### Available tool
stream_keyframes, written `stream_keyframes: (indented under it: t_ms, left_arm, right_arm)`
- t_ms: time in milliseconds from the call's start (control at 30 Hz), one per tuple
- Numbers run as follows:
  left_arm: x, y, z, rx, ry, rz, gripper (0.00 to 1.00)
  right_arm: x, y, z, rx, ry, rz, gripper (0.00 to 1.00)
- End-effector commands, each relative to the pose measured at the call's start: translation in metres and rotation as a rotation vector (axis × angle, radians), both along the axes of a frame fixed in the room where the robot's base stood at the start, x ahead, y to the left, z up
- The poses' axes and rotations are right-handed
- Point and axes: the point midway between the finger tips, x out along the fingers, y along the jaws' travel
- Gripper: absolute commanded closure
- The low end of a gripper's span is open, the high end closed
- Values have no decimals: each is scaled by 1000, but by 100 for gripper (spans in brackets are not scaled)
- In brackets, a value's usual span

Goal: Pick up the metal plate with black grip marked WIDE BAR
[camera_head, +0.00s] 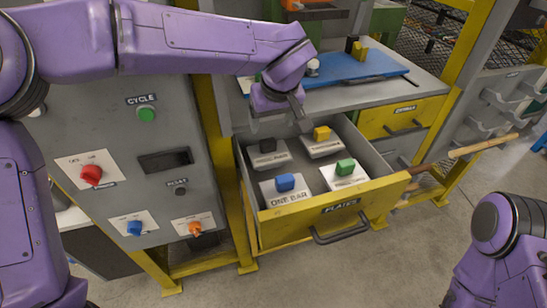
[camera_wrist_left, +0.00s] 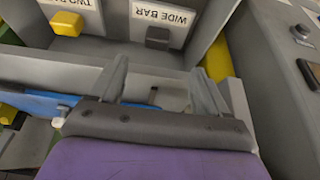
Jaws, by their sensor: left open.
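The metal plate with a black grip (camera_head: 268,145) lies at the back left of the open drawer. In the left wrist view its label reads WIDE BAR, and the plate (camera_wrist_left: 170,14) and its dark grip (camera_wrist_left: 158,36) show near the top. My left gripper (camera_head: 279,120) is over the back of the drawer, close to this plate. My right gripper is out of view.
The yellow-fronted drawer (camera_head: 338,212) also holds plates with yellow (camera_head: 321,134), blue (camera_head: 285,183) and green (camera_head: 345,167) grips. A control panel with a red knob (camera_head: 91,174) stands on the left. A blue board (camera_head: 350,68) lies on the bench behind the drawer.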

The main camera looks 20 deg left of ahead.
Motion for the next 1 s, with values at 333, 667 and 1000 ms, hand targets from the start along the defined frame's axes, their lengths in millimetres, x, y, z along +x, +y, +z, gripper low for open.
stream_keyframes:
  t_ms: [333,667,1000]
  left_arm:
    - [20,5,-55,3,11,-6,23]
    - [40,18,-99,5,9,-4,23]
    - [45,23,-114,1,8,-2,23]
  right_arm:
    - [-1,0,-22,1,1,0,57]
    - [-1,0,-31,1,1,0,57]
    - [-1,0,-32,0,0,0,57]
